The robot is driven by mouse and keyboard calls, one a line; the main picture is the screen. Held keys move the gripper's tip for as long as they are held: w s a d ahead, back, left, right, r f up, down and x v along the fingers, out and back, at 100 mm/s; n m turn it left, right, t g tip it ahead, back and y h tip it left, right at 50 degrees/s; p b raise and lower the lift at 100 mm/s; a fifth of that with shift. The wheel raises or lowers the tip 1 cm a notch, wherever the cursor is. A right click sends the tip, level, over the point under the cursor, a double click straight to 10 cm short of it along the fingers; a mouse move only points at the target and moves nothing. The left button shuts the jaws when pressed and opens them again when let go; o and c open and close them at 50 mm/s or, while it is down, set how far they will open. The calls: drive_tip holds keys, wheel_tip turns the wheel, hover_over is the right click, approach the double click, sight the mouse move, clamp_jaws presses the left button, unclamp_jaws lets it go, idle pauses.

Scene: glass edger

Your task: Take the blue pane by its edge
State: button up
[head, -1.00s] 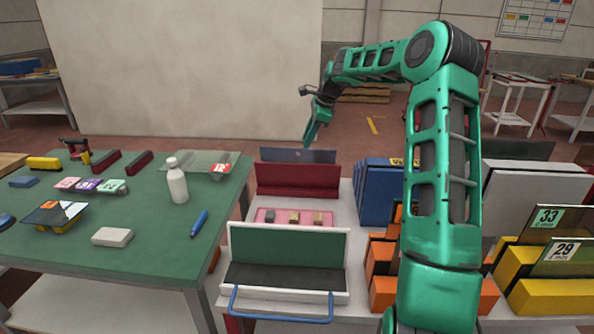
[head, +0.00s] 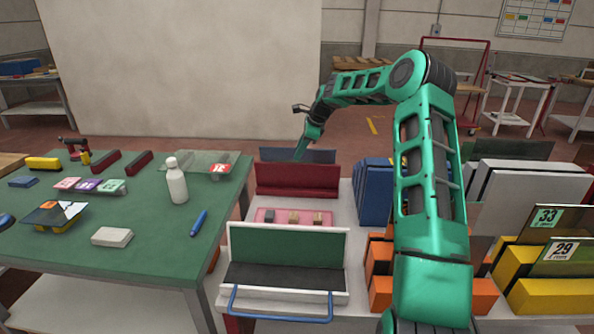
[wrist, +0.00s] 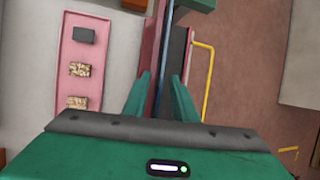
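The blue pane (head: 322,156) stands on edge at the back of the right-hand bench, behind a dark red upright rest (head: 298,180). In the wrist view the pane shows as a thin bluish edge (wrist: 162,50), running up and down the picture. My gripper (head: 298,157) is pointed down at the pane's top edge. In the wrist view my gripper (wrist: 161,80) is open, one finger on each side of the edge. Gaps seem to show between the fingers and the pane. The pane's lower part is hidden behind the rest.
A pink tray (head: 263,214) with small blocks lies in front of the rest. A white-framed stand (head: 340,245) with a blue handle is nearer. Blue upright slabs (head: 374,192) stand to the right. A yellow bar (wrist: 206,95) shows beyond the pane in the wrist view.

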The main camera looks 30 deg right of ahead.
drive_tip(key=shift+x, duration=1.2)
drive_tip(key=shift+c, duration=0.3)
clamp_jaws()
